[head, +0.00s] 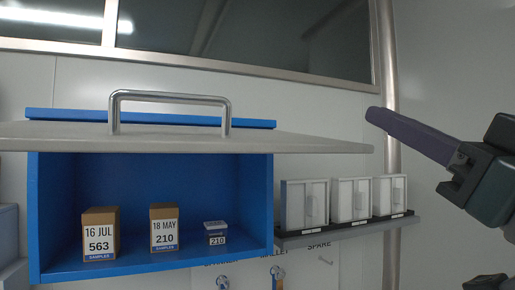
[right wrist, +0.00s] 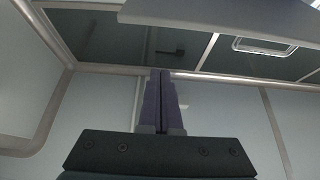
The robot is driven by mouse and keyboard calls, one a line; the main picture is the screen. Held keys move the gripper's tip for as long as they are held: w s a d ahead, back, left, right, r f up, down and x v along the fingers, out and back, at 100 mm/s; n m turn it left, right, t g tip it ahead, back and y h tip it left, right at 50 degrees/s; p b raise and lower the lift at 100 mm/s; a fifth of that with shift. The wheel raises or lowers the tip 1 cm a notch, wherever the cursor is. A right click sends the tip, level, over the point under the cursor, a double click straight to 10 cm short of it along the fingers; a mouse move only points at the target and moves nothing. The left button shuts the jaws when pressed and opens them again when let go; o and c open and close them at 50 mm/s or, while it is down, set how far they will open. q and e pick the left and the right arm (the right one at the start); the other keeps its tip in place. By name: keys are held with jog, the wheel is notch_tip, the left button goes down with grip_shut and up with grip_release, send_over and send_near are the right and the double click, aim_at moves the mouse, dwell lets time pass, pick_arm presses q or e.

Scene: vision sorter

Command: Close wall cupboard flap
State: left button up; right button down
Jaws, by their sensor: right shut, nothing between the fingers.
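The wall cupboard (head: 150,200) is blue and open. Its grey flap (head: 290,143) is raised, sticking out about level from the top of the cupboard. A metal bar handle (head: 170,97) stands up on the flap. My right gripper (head: 372,116) is shut and empty, its fingers pointing left, just above and right of the flap's right corner in the picture. In the right wrist view the closed fingertips (right wrist: 160,74) are below the flap's edge (right wrist: 220,24), with a gap in the picture; the handle (right wrist: 262,46) is at upper right. My left gripper is not in view.
Inside the cupboard stand a brown box (head: 100,233) marked 563, another (head: 164,228) marked 210, and a small blue-white box (head: 215,234). White holders (head: 305,205) sit on a shelf at right. A metal post (head: 391,150) stands behind my right gripper.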

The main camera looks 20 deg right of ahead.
jog(key=r+p+x, duration=0.1)
jog(key=x, duration=0.4)
jog(key=f, duration=0.2)
jog(key=w+f+p, duration=0.1)
jog(key=f, duration=0.2)
